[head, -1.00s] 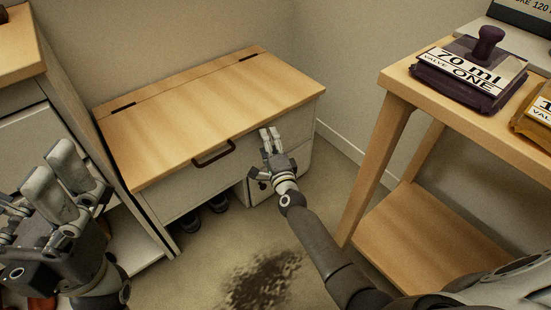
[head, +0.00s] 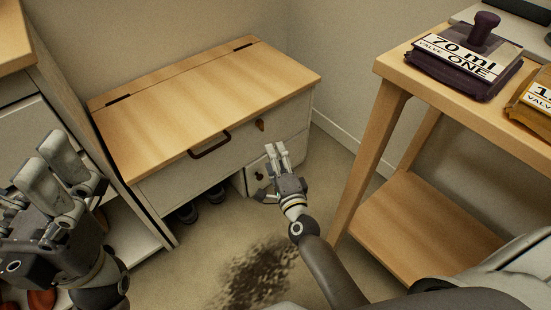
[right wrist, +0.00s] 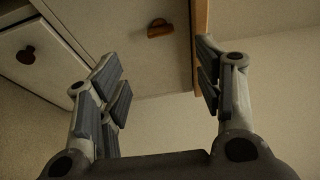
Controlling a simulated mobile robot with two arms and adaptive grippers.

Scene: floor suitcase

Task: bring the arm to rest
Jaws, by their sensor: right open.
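My right gripper (head: 274,168) is open and empty, in front of the white cabinet's right part, over the floor. In the right wrist view its fingers (right wrist: 165,95) stand wide apart with nothing between them. The right arm reaches forward from the lower right. My left gripper (head: 45,185) is at the left edge with its fingers pointing up. I see nothing held in it, but its opening is unclear from this angle.
The cabinet has a shut wooden lid (head: 205,95), a dark handle (head: 209,146) and a brown knob (head: 260,125). Shoes (head: 200,203) are underneath. A wooden stand (head: 385,68) at right bears a purple valve weight (head: 465,66). Floor with a dark patch (head: 258,270) lies clear in front.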

